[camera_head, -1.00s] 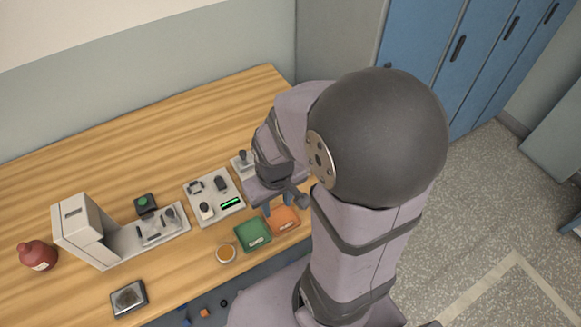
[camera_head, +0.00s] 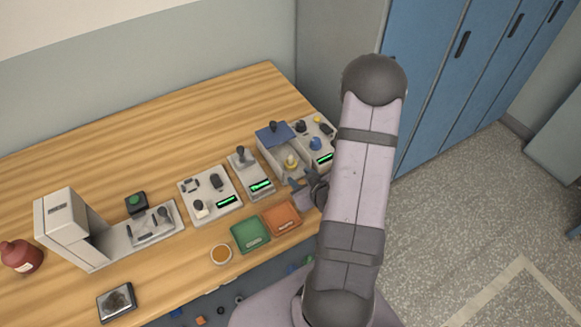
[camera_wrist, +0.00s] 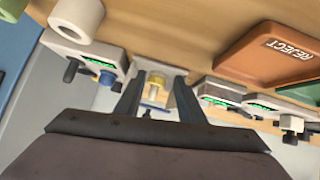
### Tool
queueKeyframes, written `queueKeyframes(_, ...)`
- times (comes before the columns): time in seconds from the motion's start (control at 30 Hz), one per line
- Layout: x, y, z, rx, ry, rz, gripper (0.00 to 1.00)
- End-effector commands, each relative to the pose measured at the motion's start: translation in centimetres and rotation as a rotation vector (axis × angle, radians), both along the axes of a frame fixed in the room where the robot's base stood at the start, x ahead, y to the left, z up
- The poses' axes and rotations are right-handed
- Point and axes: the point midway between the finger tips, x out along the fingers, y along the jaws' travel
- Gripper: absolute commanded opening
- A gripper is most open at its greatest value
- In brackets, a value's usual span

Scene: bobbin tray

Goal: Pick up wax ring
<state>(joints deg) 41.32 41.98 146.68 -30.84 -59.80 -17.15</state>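A small round amber piece with a pale rim (camera_head: 221,254) lies flat on the table's front part, left of the green tray; it may be the wax ring, but it is too small to be sure. My gripper (camera_wrist: 158,92) is open in the wrist view, its two dark fingers apart with nothing held. Between and beyond the fingers shows a pale yellow spool (camera_wrist: 155,92) in a grey device. In the head view this spool (camera_head: 291,162) sits in the blue-lidded device, and my gripper is just in front of it, partly hidden by my arm.
A green tray (camera_head: 247,247) and an orange reject tray (camera_head: 297,218) lie at the front edge. Several grey devices with green displays stand behind them. A white roll (camera_wrist: 62,27) is near the wrist camera. The back left table is clear.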

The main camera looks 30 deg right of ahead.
Motion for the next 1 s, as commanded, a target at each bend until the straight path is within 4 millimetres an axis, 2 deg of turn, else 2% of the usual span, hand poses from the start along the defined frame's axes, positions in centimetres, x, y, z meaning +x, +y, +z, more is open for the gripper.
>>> queueKeyframes(0.07, -0.2, -0.3, -0.6, 0.017, -0.063, -0.019, 0.36)
queueKeyframes(0.4, 0.0, 0.2, 0.9, 0.129, -0.26, -0.094, 0.36)
queueKeyframes(0.73, 0.3, 0.1, 1.0, 0.14, -0.283, -0.102, 0.36)
queueKeyframes(1.0, 2.6, 0.0, 0.2, 0.141, -0.282, -0.1, 0.36)
